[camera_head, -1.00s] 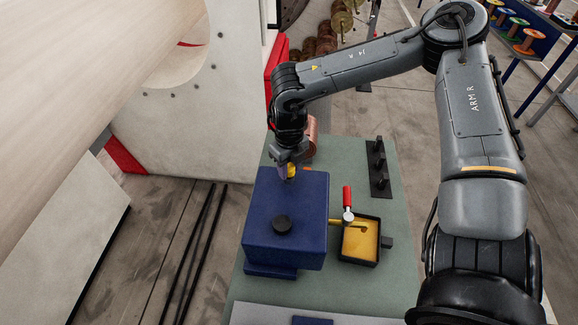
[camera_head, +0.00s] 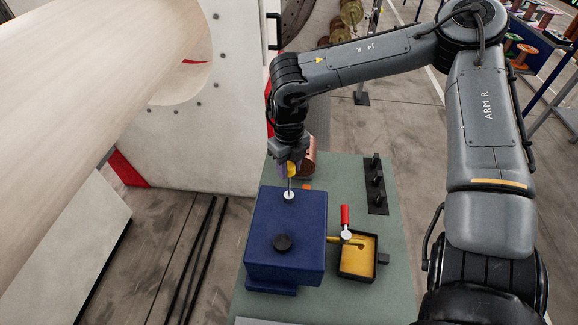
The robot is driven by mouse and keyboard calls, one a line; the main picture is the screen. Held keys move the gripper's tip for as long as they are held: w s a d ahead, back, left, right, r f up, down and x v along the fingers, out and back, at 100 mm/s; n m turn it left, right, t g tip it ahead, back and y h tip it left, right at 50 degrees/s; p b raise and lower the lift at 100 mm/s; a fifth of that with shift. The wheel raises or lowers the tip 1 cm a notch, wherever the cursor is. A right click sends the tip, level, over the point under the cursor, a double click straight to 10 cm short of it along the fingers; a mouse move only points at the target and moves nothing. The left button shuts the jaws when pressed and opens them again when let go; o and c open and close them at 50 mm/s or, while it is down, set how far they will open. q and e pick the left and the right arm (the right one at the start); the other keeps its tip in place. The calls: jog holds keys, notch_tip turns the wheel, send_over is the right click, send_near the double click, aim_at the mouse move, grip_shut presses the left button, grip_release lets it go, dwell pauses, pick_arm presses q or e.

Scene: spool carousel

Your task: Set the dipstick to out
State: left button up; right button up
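The blue box (camera_head: 266,225) stands on the green bench top, with a black round cap (camera_head: 282,242) on it. The dipstick (camera_head: 292,170) has a yellow handle and a thin pale rod running down towards the collar. My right gripper (camera_head: 291,163) points down and is shut on the yellow handle, above the box. I cannot tell whether the rod's lower end is still inside the collar. My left gripper is not in view.
A black tray (camera_head: 343,273) with a yellow inside and a red-handled valve (camera_head: 345,218) stand right of the box. A black rack with pegs (camera_head: 375,185) is at the back right. A copper-coloured cylinder (camera_head: 308,160) lies behind the gripper. The bench top (camera_head: 390,235) is clear at the right.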

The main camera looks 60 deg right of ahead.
aim_at(289, 165)
jog(key=o, duration=0.4)
jog(key=shift+r, duration=0.15)
notch_tip(289, 165, up, 11)
jog(key=shift+f+b, duration=0.2)
jog(key=shift+b, duration=0.4)
